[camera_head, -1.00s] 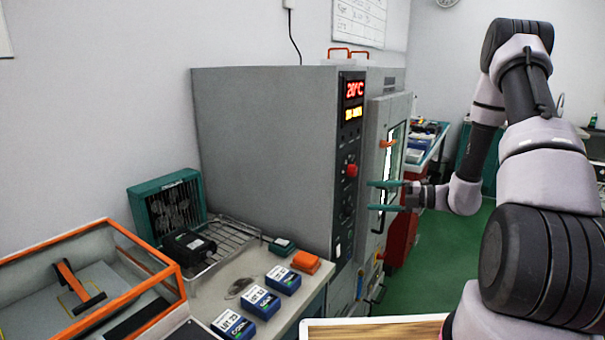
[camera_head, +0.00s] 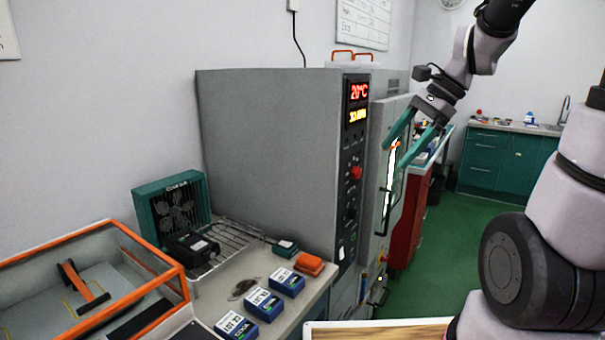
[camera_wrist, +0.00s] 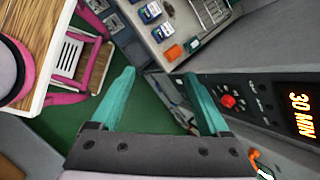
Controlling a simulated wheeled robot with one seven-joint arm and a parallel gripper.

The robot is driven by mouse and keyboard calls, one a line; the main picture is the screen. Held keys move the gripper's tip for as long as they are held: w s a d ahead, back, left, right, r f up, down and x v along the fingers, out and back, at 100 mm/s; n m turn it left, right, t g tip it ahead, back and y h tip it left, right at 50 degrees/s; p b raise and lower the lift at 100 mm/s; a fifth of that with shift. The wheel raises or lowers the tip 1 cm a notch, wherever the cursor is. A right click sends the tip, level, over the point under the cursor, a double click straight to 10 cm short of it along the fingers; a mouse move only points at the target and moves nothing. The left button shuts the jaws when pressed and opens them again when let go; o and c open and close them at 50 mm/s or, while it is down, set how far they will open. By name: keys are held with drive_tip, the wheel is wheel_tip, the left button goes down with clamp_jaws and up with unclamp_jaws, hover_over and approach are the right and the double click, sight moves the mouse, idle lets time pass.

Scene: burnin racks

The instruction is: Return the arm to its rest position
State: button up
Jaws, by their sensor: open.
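My gripper (camera_head: 402,145) is open and empty, with two teal fingers pointing down and to the left in the head view. It is in front of the door of the grey oven cabinet (camera_head: 265,150) in that view. In the wrist view my gripper (camera_wrist: 160,100) shows both fingers spread, with nothing between them but green floor and a cabinet edge. My arm reaches up out of the top of the head view, so part of it is hidden.
The cabinet's display (camera_head: 357,100) is lit. A bench (camera_head: 225,305) at left holds blue-white boxes (camera_head: 263,303), an orange block (camera_head: 309,264), a wire rack (camera_head: 232,240) and a teal fan (camera_head: 172,208). An orange-framed case (camera_head: 150,252) stands at left. Green floor (camera_head: 440,240) is clear at right.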

drive_tip(key=s+d+r+n+t+h, duration=0.4)
drive_tip(key=s+r+n, duration=0.3)
drive_tip(key=n, duration=0.3)
drive_tip(key=shift+s+d+r+t, duration=0.15)
drive_tip(key=shift+d+r+t, duration=0.1)
drive_tip(key=shift+r+t, duration=0.55)
drive_tip(key=shift+f, duration=0.15)
